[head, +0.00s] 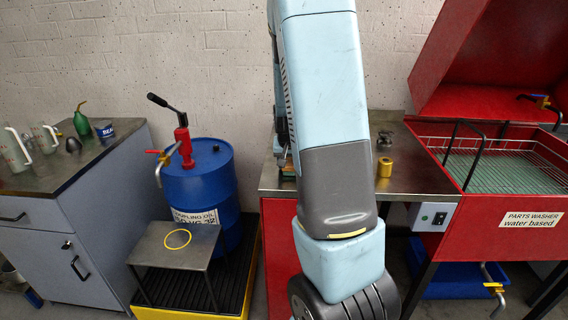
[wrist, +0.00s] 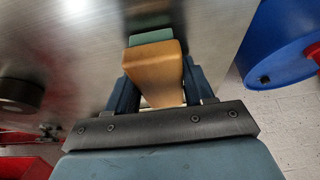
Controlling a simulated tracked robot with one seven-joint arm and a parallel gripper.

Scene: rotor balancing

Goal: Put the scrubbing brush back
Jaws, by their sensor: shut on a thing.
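The scrubbing brush (wrist: 155,66) shows in the wrist view as a tan wooden block with a green part at its far end. My gripper (wrist: 158,88) is shut on it, with one dark finger on each side. The brush is over the grey metal bench top; I cannot tell whether it touches it. In the head view my arm hides the gripper and nearly all of the brush. The red parts washer (head: 480,218), with a wire basket (head: 500,150) in it, stands to the right of my arm.
A brass cylinder (head: 384,167) and a dark part (head: 384,140) stand on the metal bench (head: 420,178). A blue drum (head: 205,190) with a red pump (head: 184,140) stands left of the bench. A small table (head: 160,250) holds a yellow ring (head: 177,239).

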